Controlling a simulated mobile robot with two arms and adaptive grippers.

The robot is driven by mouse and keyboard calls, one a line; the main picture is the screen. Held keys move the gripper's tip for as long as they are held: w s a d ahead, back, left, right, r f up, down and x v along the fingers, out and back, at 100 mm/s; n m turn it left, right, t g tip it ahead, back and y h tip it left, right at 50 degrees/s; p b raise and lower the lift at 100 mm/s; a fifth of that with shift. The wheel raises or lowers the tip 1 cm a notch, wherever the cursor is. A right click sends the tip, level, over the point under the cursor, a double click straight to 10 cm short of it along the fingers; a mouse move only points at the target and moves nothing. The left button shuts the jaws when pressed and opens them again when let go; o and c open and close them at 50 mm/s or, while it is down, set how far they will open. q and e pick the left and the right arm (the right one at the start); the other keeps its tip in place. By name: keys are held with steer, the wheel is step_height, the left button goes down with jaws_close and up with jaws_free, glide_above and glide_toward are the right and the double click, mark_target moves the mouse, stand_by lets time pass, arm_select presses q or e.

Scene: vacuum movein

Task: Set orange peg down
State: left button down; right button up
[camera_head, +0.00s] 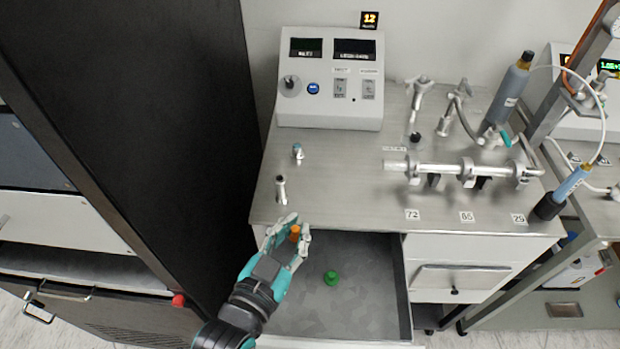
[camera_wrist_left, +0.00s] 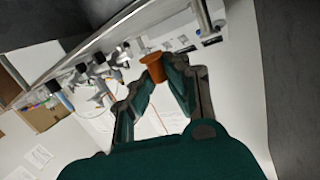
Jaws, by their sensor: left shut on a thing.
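The orange peg (camera_head: 294,233) is held between the fingertips of my left gripper (camera_head: 289,240), over the left part of the open drawer near the bench's front edge. In the left wrist view the orange peg (camera_wrist_left: 153,66) sits between both fingertips of the left gripper (camera_wrist_left: 160,72). A green peg (camera_head: 331,278) stands on the bare floor of the open drawer (camera_head: 345,310), to the right of the left gripper. My right gripper is not in view.
The metal bench top (camera_head: 340,190) holds a grey control box (camera_head: 330,80) at the back and a pipe manifold (camera_head: 450,172) at right. A small metal fitting (camera_head: 281,190) stands near its front left. A dark cabinet (camera_head: 150,120) rises at left. The bench's middle is clear.

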arm_select(q)
steer(key=x, duration=0.2)
steer(key=a+x, duration=0.1)
steer(key=x, duration=0.2)
steer(key=p+x, duration=0.1)
steer(key=x, duration=0.1)
steer(key=shift+w+a+r, duration=0.1)
steer(key=shift+w+r, duration=0.2)
steer(key=shift+w, duration=0.1)
glide_above(311, 198)
steer(key=shift+s+f+p, duration=0.1)
steer(key=shift+f+p, duration=0.3)
steer(key=shift+f, duration=0.2)
step_height(311, 198, down, 2)
steer(key=shift+f, duration=0.65)
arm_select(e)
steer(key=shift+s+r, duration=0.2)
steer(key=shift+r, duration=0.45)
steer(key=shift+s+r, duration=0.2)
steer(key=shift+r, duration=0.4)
arm_select(q)
steer(key=c, duration=1.4)
jaws_free()
steer(key=shift+f, duration=0.1)
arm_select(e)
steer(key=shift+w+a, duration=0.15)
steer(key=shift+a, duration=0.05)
